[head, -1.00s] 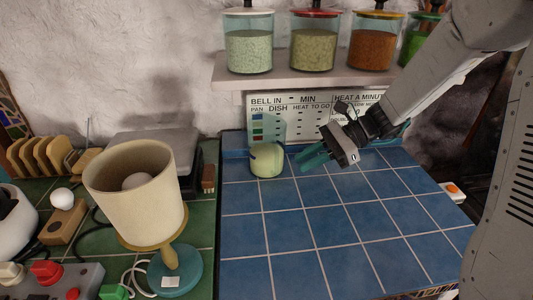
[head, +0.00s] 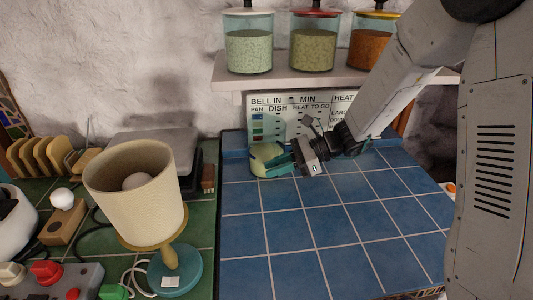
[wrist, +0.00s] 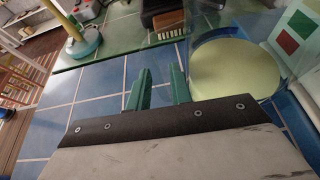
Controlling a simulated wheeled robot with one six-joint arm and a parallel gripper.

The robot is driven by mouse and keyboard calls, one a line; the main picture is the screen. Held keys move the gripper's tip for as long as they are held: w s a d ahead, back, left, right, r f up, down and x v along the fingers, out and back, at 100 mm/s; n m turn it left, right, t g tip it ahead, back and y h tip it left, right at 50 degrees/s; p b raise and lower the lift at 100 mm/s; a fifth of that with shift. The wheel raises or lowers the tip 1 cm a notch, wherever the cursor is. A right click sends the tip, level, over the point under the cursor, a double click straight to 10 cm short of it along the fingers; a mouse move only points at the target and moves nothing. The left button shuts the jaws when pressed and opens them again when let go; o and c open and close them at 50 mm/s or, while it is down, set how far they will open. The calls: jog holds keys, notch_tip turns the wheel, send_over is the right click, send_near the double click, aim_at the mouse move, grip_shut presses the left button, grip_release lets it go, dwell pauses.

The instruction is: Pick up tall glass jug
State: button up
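A rounded container with pale yellow-green contents, seemingly the glass jug (head: 259,157), stands upright on the blue tiles near the back wall. In the wrist view, its pale round surface (wrist: 232,68) shows at the right, with clear glass around it. My gripper (head: 273,164) is at the jug's right front side in the head view, its green fingers overlapping part of it. In the wrist view, the two fingers (wrist: 160,72) are apart with nothing between them, and the jug is to their right. I cannot tell whether a finger touches it.
A cream lamp (head: 135,190) stands on green tiles at the left, with a grey scale (head: 155,147) behind it. A shelf (head: 300,83) with filled jars hangs above the jug. A lettered panel (head: 290,104) is behind. The front blue tiles are clear.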

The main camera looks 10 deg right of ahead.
grip_shut()
dwell(1.4)
